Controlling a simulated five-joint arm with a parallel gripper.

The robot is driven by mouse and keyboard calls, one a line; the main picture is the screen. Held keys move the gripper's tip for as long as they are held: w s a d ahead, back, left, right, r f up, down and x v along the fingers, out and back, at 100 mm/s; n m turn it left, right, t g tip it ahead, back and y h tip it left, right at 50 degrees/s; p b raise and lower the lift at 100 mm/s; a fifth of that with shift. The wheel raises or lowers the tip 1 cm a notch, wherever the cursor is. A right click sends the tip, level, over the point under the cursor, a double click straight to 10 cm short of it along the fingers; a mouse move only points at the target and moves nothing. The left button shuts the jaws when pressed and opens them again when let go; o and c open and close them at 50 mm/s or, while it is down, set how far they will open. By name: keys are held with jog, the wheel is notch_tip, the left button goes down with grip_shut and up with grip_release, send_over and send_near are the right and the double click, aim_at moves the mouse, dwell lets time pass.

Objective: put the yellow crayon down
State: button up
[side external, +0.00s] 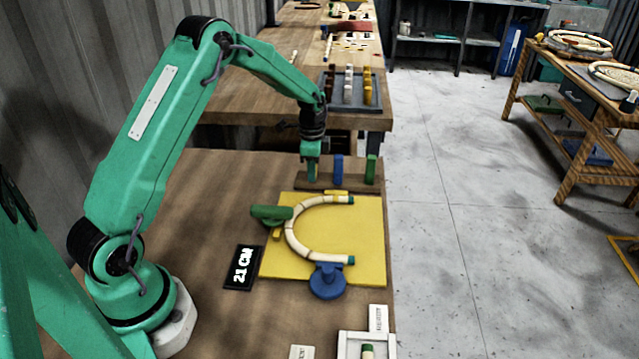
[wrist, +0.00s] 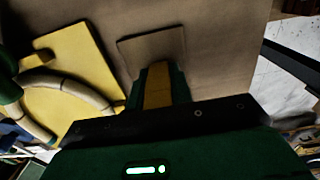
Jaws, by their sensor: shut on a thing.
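My gripper (side external: 311,174) is over the left end of a low brown wooden rack (side external: 325,185) at the back of the near table. In the wrist view, its green fingers (wrist: 158,84) are shut on the yellow crayon (wrist: 157,88), which shows as a yellow-brown strip between them. In the side view the crayon is hidden by the fingers. I cannot tell whether its lower end touches the rack. A flat brown piece (wrist: 150,47) lies beyond the fingertips in the wrist view.
A blue block (side external: 338,168) and a green block (side external: 371,169) stand upright on the rack, right of my gripper. A yellow board (side external: 365,235) in front holds a curved pale rattan piece (side external: 292,238), a green clamp (side external: 270,214) and a blue clamp (side external: 327,281).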

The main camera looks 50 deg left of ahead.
jog(key=shift+f, duration=0.15)
jog(key=o, duration=0.8)
notch_tip(320, 180, up, 12)
jog(key=shift+r, duration=0.2)
dwell(0.4)
jog(key=shift+r, duration=0.1)
dwell(0.4)
